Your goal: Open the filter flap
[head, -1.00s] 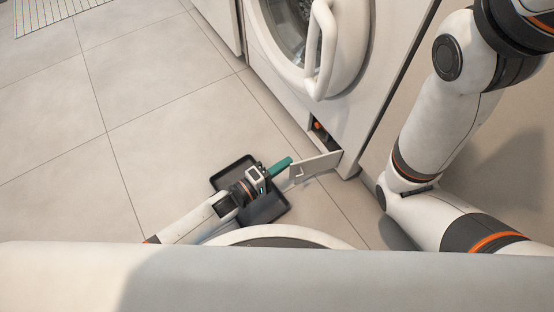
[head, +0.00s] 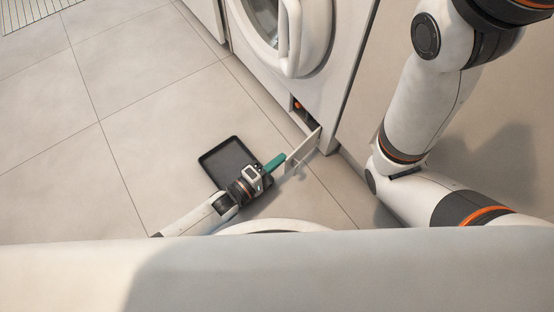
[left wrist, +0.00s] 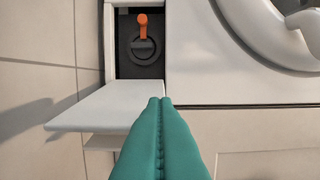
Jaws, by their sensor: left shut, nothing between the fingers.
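The filter flap (head: 301,150) is a white panel at the bottom corner of the washer (head: 312,95). It stands swung out from the washer front. In the left wrist view the flap (left wrist: 98,108) sticks out below an open recess. The recess holds a dark round filter cap (left wrist: 144,50) with an orange lever (left wrist: 143,28). My left gripper (head: 281,158) has green fingers, shut and empty, with the tips beside the flap; the fingers (left wrist: 163,102) also show in the left wrist view. I cannot tell whether they touch the flap. My right gripper is not in view.
A black tray (head: 222,157) lies on the tiled floor beside my left gripper. The washer door with its white handle (head: 293,50) is above the recess. A striped mat (head: 28,12) lies at the far left. The floor at left is clear.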

